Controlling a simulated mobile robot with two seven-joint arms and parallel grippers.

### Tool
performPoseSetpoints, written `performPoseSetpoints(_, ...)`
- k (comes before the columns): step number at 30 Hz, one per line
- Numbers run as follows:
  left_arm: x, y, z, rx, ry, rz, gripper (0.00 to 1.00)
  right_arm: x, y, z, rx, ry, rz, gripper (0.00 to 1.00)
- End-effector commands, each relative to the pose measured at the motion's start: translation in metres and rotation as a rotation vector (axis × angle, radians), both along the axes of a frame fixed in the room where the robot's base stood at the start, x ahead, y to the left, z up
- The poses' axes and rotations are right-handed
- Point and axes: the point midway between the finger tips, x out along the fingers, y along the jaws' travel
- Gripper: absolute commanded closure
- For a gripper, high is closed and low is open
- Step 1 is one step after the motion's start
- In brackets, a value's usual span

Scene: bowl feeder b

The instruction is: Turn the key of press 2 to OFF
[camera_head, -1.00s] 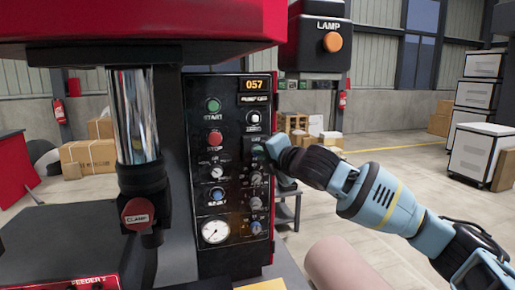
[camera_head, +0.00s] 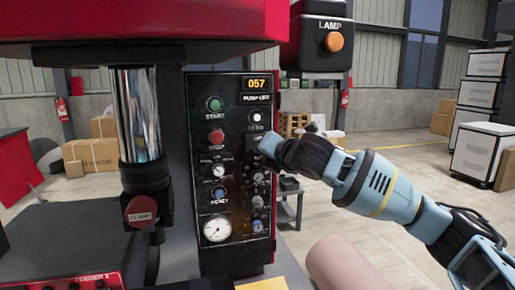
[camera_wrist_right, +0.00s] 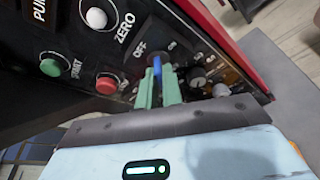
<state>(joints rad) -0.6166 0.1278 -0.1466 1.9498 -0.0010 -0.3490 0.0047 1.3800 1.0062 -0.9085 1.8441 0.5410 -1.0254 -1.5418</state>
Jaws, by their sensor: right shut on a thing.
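The press's black control panel (camera_head: 205,125) stands in the middle of the head view. My right gripper (camera_head: 262,147) reaches it from the right, at the panel's right column below the ZERO button. In the wrist view, the green fingers of my right gripper (camera_wrist_right: 157,80) are shut on a small blue key (camera_wrist_right: 157,66). An OFF label (camera_wrist_right: 139,49) is printed beside the key, and a second label on its other side is too small to read. The fingers hide most of the key's switch. My left gripper is not in view.
Around the key are the white ZERO button (camera_wrist_right: 96,18), red STOP button (camera_wrist_right: 106,85), green START button (camera_wrist_right: 50,67) and a black knob (camera_wrist_right: 196,76). A LAMP box (camera_head: 322,38) hangs above right. The CLAMP knob (camera_head: 140,212) stands left of the panel.

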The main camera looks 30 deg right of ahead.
Motion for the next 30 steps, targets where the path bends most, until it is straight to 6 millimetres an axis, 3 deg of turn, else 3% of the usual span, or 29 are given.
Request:
performPoseSetpoints(9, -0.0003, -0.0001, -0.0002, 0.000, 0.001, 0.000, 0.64, 0.0003, 0.0003, -0.0003, -0.028, 0.008, -0.001, 1.00)
performPoseSetpoints(21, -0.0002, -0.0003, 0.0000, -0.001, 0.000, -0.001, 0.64, 0.0009, 0.0023, 0.0004, -0.414, 0.102, 0.000, 1.00)
performPoseSetpoints(30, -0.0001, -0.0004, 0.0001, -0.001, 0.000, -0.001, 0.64, 0.0008, 0.0022, 0.0002, -0.427, 0.104, 0.000, 1.00)
